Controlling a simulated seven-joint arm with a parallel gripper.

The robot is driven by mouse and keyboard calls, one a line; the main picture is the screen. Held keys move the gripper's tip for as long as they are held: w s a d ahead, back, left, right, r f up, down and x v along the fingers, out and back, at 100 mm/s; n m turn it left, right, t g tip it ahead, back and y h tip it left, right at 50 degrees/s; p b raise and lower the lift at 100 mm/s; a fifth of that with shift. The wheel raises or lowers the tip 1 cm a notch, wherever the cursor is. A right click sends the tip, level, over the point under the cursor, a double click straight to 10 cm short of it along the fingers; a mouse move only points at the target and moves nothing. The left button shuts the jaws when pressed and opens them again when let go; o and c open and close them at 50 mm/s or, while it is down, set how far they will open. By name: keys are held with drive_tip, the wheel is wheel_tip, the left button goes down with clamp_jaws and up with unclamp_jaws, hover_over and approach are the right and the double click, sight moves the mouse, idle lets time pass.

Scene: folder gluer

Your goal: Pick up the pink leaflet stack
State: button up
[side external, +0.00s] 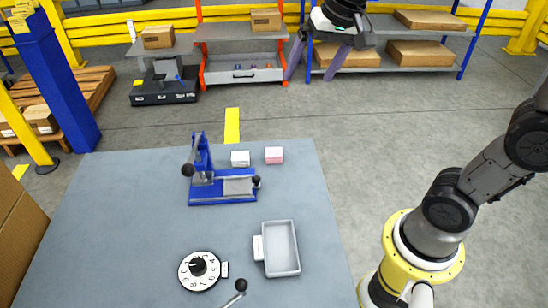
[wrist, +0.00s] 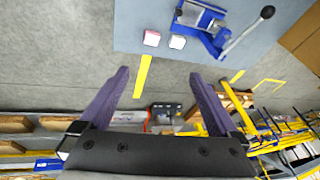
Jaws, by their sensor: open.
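The pink leaflet stack (side external: 274,155) is a small pale pink block on the grey table, near its far right corner. It also shows in the wrist view (wrist: 152,38), at the table's edge. A white stack (side external: 240,158) of similar size lies just to its left in the side view, apart from it; in the wrist view the white stack (wrist: 177,42) is on its right. My gripper (side external: 322,65) is open and empty, high up at the top of the side view. Its two purple fingers (wrist: 160,98) are spread wide in the wrist view, well away from both stacks.
A blue lever press (side external: 222,188) stands left of the stacks. A grey tray (side external: 282,248) and a numbered dial (side external: 199,271) lie nearer the front, with a black-knobbed lever (side external: 240,285) at the bottom edge. Shelves with boxes (side external: 245,50) stand behind. The left table area is clear.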

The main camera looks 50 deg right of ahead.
drive_tip(key=w+d+f+m+g, duration=0.1)
drive_tip(key=w+f, duration=0.3)
drive_tip(key=w, duration=0.3)
drive_tip(key=m+g, duration=0.1)
drive_tip(key=g, duration=0.2)
hover_over(274, 152)
drive_tip(key=f, duration=2)
drive_tip(key=shift+w+f, duration=0.25)
drive_tip(key=shift+f, duration=0.15)
drive_tip(key=shift+s+f, duration=0.15)
drive_tip(key=shift+f, duration=1.35)
drive_tip(key=shift+s+f, duration=0.1)
drive_tip(key=shift+f, duration=1.4)
